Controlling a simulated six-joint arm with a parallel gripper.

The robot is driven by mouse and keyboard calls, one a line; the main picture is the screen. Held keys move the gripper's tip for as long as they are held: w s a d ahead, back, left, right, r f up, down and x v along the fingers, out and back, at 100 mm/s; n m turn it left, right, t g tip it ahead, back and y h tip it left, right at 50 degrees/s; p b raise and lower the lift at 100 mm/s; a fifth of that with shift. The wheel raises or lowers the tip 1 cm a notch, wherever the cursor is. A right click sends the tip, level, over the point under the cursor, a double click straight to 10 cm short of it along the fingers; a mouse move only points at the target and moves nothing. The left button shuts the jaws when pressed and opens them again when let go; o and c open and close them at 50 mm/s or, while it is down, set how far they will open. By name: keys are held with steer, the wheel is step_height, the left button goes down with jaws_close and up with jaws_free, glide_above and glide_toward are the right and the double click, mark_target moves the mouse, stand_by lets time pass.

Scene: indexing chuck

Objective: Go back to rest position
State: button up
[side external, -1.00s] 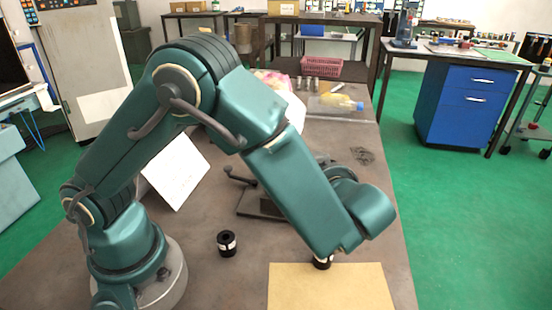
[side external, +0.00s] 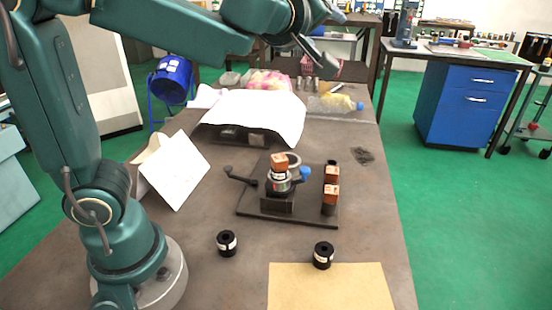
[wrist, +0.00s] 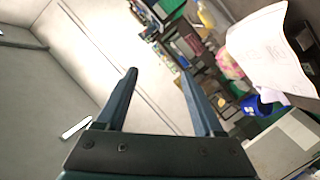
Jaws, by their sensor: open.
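My arm is raised and reaches across the top of the side view, with its end high above the back of the table. My gripper (wrist: 160,75) shows in the wrist view with its two dark blue fingers spread apart and nothing between them. The indexing chuck (side external: 283,190) stands on a dark base plate (side external: 260,215), with a handle at its left and a blue knob at its right. An orange-brown block (side external: 279,160) sits at the top of the chuck. Two more orange-brown blocks (side external: 331,192) stand to its right. The gripper is clear of all of them.
Two black cylinders with white bands stand on the table, one at the left (side external: 227,243) and one (side external: 323,256) behind the tan sheet (side external: 330,288). White paper (side external: 260,115), a leaning white card (side external: 178,172) and a bottle (side external: 335,104) lie farther back. A blue drum (side external: 172,78) stands beyond.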

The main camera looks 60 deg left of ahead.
steer(key=s+d+m+t+h, duration=0.1)
steer(key=s+d+m+h, duration=0.6)
steer(key=d+m+h, duration=0.25)
steer(key=s+a+f+m+g+y, duration=0.1)
steer(key=s+f+m+g, duration=0.1)
steer(key=s+f+g, duration=0.2)
steer(key=s+a+f+m+g+y, duration=0.1)
steer(key=s+f+g, duration=0.4)
steer(key=s+f, duration=0.5)
step_height(320, 180, down, 3)
steer(key=shift+s+a+r+m, duration=0.1)
steer(key=shift+s+a+m, duration=0.35)
steer(key=shift+m, duration=0.5)
